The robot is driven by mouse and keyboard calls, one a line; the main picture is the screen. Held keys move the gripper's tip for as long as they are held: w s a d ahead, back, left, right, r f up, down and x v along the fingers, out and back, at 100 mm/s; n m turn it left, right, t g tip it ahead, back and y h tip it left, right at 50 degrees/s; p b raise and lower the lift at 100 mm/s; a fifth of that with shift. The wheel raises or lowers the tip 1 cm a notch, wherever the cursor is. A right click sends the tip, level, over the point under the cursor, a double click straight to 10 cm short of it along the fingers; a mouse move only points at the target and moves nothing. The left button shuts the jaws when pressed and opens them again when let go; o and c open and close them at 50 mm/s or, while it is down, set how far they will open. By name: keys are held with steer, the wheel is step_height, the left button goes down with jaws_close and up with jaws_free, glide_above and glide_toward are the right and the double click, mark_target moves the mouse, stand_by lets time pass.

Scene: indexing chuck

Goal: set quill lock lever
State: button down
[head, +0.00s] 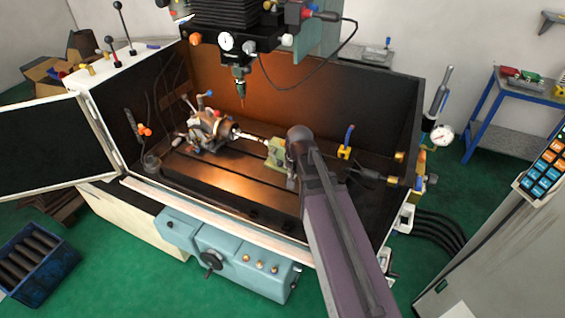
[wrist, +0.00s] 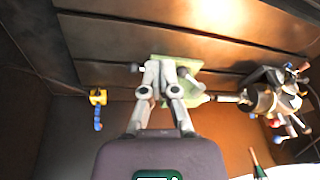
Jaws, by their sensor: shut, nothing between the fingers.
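The green tailstock (head: 276,153) stands on the dark machine table, to the right of the indexing chuck (head: 210,128). In the wrist view the tailstock (wrist: 205,82) lies just beyond my gripper (wrist: 160,70), whose fingers are shut and empty and cover part of it. A small dark knob (wrist: 134,68) sticks out left of the fingers. I cannot clearly make out the quill lock lever; it may be hidden by the fingers. I cannot tell whether the fingers touch the tailstock. In the head view my arm hides the fingers.
A yellow block with a blue handle (head: 345,152) stands right of the tailstock. A bar joins chuck and tailstock. The drill spindle (head: 240,82) hangs above. Enclosure walls surround the table, with an open door (head: 50,138) at left. The table's front left is clear.

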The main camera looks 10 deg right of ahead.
mark_target(282, 158)
steer(key=w+f+m+t+b, duration=0.1)
steer(key=w+m+t+b, duration=0.1)
steer(key=w, duration=1.1)
steer(key=shift+w+d+m+t, duration=0.15)
steer(key=shift+d+m+t, duration=0.4)
steer(key=shift+m, duration=0.65)
steer(key=shift+a+f+b, duration=0.1)
steer(key=shift+f+b, duration=0.15)
steer(key=shift+b, duration=0.05)
steer(key=shift+b+x, duration=4.2)
steer(key=shift+x, duration=0.7)
steer(key=shift+w+a, duration=0.1)
steer(key=shift+a, duration=0.05)
steer(key=shift+t+y, duration=0.25)
steer(key=shift+y, duration=0.05)
